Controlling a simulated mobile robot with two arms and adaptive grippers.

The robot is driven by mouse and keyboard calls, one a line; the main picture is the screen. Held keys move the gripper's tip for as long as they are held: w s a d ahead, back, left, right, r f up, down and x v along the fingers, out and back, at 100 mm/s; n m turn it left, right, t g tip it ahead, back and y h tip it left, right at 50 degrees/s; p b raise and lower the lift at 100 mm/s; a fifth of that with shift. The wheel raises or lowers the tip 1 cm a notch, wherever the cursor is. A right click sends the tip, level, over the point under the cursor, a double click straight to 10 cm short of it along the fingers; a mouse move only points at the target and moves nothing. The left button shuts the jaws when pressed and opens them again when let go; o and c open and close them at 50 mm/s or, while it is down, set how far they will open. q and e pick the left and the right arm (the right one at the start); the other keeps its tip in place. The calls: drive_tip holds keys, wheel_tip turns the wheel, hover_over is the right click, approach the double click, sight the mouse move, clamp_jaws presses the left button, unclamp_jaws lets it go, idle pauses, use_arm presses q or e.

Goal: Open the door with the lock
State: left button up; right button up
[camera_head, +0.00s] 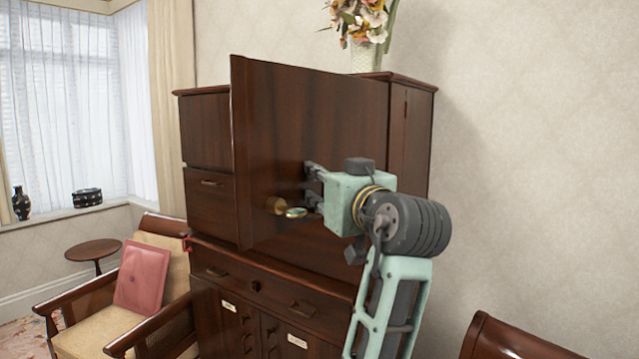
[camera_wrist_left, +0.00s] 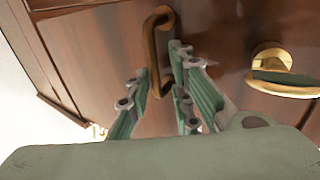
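The dark wooden door (camera_head: 300,130) of the cabinet stands ajar, its left edge swung out from the cabinet front. A brass lock (camera_head: 276,205) with a rounded lever is on the door; it also shows at the right of the left wrist view (camera_wrist_left: 270,65). My left gripper (camera_head: 310,183) is at the door, just right of the lock. In the left wrist view, its fingers (camera_wrist_left: 156,80) are apart, with the lower part of a bronze pull handle (camera_wrist_left: 152,45) between them. Whether they touch it I cannot tell. My right gripper is not in view.
The cabinet (camera_head: 412,140) carries a flower vase (camera_head: 367,52) on top and has drawers below the door. An armchair with a pink cushion (camera_head: 143,278) stands close at the left. Another wooden chair (camera_head: 510,340) is at the lower right.

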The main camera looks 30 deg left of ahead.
use_arm(q)
drive_tip(key=v, duration=1.1)
drive_tip(key=shift+s, duration=0.25)
